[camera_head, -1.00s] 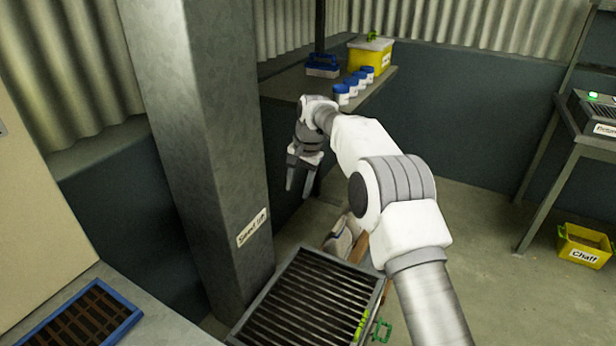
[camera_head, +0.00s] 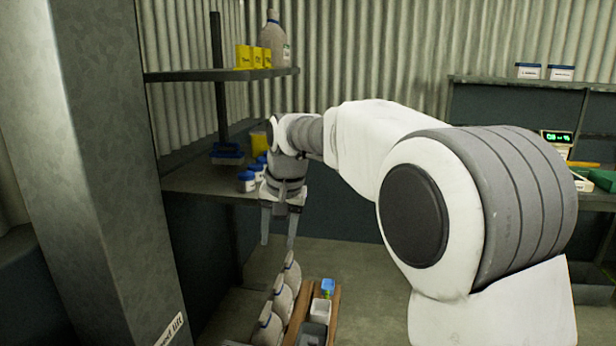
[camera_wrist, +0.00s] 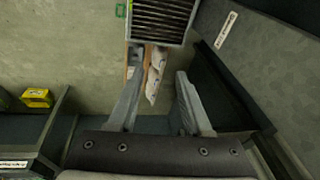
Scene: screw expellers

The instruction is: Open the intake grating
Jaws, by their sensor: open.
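The intake grating (camera_wrist: 160,20) shows at the top of the wrist view as dark parallel bars in a grey frame. It lies flat as far as I can see, and its upper part is cut off by the picture edge. A small green handle (camera_wrist: 121,9) sticks out at its left side. The grating is out of the head view. My gripper (camera_head: 279,241) is open and empty, fingers pointing down, above the floor near the shelves. In the wrist view, my gripper (camera_wrist: 158,65) has its fingers spread, apart from the grating.
A grey pillar (camera_head: 105,150) stands at the left. A yellow box (camera_wrist: 37,97) shows at the wrist view's left.

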